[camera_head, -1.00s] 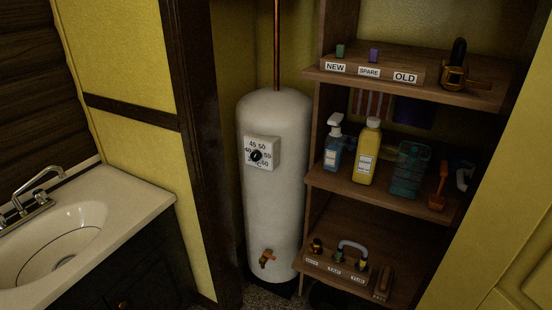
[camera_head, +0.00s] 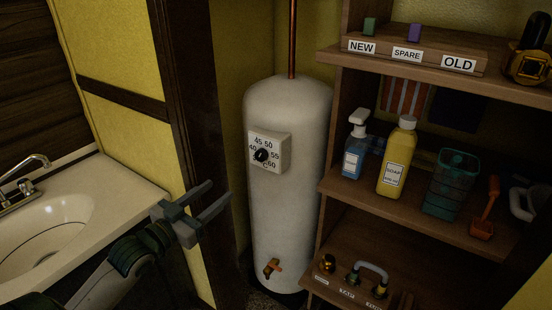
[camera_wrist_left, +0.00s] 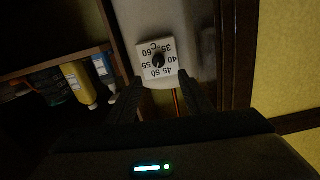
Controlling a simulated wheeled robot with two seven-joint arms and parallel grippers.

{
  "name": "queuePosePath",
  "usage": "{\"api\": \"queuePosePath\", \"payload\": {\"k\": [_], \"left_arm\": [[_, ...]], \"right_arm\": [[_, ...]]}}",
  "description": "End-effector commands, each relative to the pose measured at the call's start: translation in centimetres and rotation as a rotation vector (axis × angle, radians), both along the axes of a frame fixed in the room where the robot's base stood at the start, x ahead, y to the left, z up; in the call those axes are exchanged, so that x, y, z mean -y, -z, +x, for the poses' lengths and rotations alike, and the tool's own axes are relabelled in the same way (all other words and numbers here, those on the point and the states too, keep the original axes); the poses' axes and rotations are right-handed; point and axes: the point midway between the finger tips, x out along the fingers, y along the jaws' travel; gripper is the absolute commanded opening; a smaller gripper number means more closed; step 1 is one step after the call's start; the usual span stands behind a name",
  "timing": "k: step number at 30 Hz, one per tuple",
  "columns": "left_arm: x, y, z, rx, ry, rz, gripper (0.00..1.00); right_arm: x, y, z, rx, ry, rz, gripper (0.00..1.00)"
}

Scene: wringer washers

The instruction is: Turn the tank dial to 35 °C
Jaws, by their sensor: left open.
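The white tank (camera_head: 290,195) stands in the alcove between the dark post and the shelves. Its dial is a black knob (camera_head: 261,156) on a white square plate (camera_head: 284,154) marked with numbers around it, 40, 45, 50, 55 and 60 among them. The knob's exact pointing is too small to tell. In the left wrist view the dial (camera_wrist_left: 158,60) appears upside down, ahead of the fingers, with 35 also readable. My left gripper (camera_head: 219,199) is open and empty, left of and below the dial, apart from it. My right gripper is not in view.
A sink counter (camera_head: 110,185) is at the left, beside a dark wooden post (camera_head: 185,100). Shelves at the right hold a blue spray bottle (camera_head: 354,145), a yellow soap bottle (camera_head: 396,160) and a green basket (camera_head: 450,185). A copper tap (camera_head: 272,267) sticks out low on the tank.

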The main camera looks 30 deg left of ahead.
Motion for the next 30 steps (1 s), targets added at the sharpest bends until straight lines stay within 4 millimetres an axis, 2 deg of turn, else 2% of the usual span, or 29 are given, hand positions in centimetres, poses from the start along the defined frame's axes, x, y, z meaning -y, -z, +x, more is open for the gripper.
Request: {"api": "queuePosePath", "payload": {"k": [4,17,23,30], "left_arm": [[0.4,-0.9,-0.2,0.014,0.009,0.002,0.46],[0.3,-0.8,0.2,0.013,0.008,0.002,0.46],[0.4,-0.9,1.6,0.014,0.007,0.001,0.46],[0.6,-1.0,4.5,0.014,0.008,0.0,0.46]], "right_arm": [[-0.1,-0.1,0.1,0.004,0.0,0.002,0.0],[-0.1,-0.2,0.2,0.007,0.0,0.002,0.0],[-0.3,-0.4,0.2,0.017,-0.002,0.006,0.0],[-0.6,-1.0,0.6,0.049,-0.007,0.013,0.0]]}}
